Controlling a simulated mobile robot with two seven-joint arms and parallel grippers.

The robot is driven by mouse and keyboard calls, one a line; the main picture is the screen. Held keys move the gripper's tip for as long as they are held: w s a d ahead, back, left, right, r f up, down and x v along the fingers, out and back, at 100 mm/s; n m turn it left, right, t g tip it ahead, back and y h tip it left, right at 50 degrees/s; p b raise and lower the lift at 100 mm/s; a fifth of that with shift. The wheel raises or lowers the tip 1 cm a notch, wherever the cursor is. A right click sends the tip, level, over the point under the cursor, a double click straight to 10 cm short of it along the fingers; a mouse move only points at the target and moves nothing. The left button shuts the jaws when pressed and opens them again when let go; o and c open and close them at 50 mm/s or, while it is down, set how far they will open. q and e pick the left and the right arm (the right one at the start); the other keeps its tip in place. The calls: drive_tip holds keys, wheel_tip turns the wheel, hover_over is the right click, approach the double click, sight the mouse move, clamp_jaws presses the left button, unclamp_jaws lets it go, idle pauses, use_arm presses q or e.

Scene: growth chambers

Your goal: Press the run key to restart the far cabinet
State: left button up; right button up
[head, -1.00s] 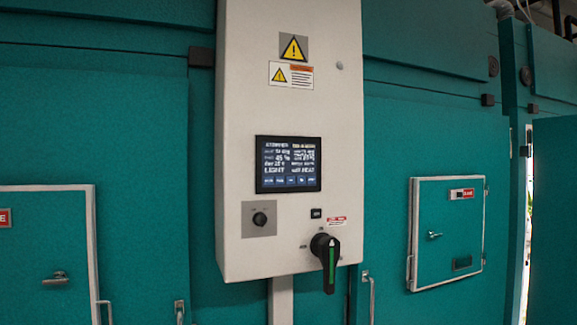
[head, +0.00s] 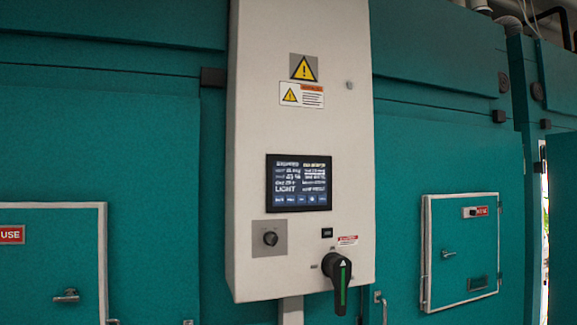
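A pale control box (head: 255,120) stands upright on the teal cabinet front in the head view. Its dark screen (head: 299,182) is lit with white text and a row of small keys along its bottom edge. Below the screen are a round black knob (head: 270,238) on a grey plate, a small black key (head: 327,233) whose label is too small to read, and a black rotary handle (head: 339,283) with a green stripe, pointing down. Which of these is the run key I cannot tell. Neither of my grippers is in view.
Teal doors flank the box. A small framed hatch (head: 462,250) with a latch is on the right, and another hatch (head: 50,265) with a handle is on the left. A narrow bright gap (head: 544,240) shows at the far right. Pipes run at the top right.

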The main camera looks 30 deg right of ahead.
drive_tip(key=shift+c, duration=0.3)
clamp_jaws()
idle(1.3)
